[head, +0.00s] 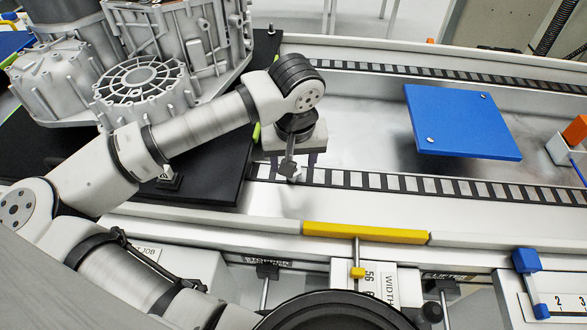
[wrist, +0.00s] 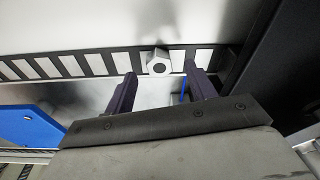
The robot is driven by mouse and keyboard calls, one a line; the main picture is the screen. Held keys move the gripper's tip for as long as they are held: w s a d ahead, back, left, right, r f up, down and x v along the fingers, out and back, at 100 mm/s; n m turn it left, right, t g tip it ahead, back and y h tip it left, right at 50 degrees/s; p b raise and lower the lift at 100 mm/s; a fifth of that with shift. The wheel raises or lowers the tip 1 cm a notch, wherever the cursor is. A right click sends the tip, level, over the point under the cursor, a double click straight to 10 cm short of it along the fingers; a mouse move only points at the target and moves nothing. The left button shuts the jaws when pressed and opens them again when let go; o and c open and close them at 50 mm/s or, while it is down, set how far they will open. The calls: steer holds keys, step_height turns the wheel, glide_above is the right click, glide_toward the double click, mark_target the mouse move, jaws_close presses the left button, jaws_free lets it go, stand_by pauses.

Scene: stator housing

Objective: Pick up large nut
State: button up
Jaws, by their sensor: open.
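The large nut (wrist: 159,63) is a light grey six-sided piece with a dark round hole, seen in the wrist view near the top middle. It appears by the conveyor's black-and-white slotted strip. My gripper (wrist: 160,72) is open, its two dark fingers spread with the nut showing between their tips. I cannot tell the exact gap in depth between nut and fingers. In the head view my gripper (head: 294,164) hangs low over the near slotted strip, just right of the black plate. The nut cannot be told apart clearly there.
A large grey metal housing (head: 145,85) stands on the black plate (head: 222,165) at left. A blue plate (head: 460,122) lies on the conveyor at right. A yellow bar (head: 366,233) runs along the near edge. Bare conveyor (head: 365,135) lies between gripper and blue plate.

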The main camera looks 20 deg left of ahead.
steer(key=shift+w+f, duration=0.15)
steer(key=shift+f, duration=1.1)
steer(key=c, duration=1.1)
steer(key=shift+r, duration=0.1)
